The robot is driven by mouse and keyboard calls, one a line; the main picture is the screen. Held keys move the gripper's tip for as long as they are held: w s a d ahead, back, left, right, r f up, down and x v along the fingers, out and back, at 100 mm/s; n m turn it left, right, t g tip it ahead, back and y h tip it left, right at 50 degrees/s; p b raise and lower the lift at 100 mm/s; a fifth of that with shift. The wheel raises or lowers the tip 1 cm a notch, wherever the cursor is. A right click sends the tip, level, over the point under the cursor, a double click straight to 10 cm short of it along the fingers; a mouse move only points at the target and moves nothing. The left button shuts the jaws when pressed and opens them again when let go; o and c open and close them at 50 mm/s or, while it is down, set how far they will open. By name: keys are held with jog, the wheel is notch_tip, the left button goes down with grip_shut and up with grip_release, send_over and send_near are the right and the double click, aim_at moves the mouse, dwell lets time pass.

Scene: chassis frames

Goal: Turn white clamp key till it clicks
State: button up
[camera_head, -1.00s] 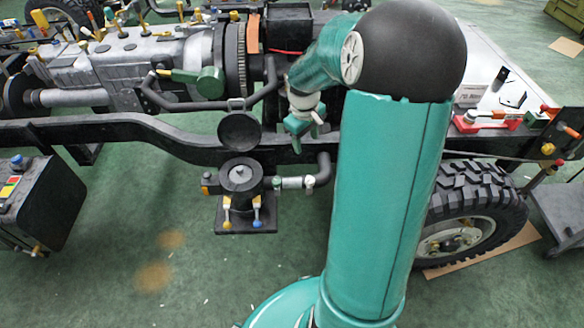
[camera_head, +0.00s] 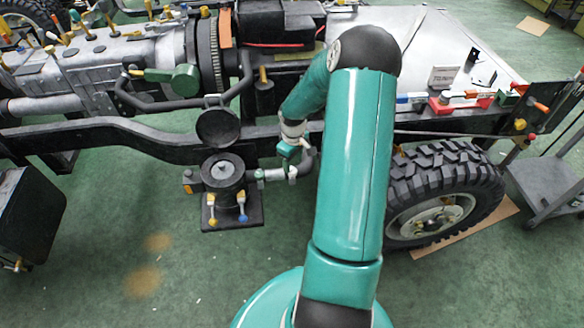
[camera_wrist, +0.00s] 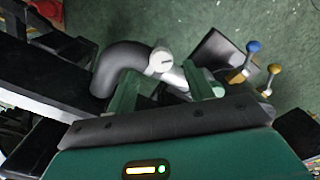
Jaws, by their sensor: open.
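The white clamp key (camera_wrist: 161,61) is a small round knob with a dark line on its face. In the wrist view it sits on a clamp beside a black bent hose (camera_wrist: 118,64). My gripper (camera_wrist: 166,88) is open, with its two green fingers on either side of and just short of the key. I cannot tell whether either finger touches it. In the head view my gripper (camera_head: 290,152) is over the pale pipe joint (camera_head: 273,174) between the hose and the black round housing (camera_head: 223,171); the key is hard to make out there.
Yellow-and-blue-tipped levers (camera_head: 242,206) stand on the housing's base plate, and they also show in the wrist view (camera_wrist: 252,47). The black chassis rail (camera_head: 120,127) runs behind the hose. A tyre (camera_head: 440,190) stands to the right. Green floor in front is clear.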

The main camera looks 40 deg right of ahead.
aim_at(292, 170)
notch_tip(292, 170, down, 4)
jog(key=shift+a+f, duration=0.1)
jog(key=c, duration=1)
jog(key=shift+w+m, duration=0.1)
jog(key=shift+m, duration=0.3)
jog(key=m, duration=1.1)
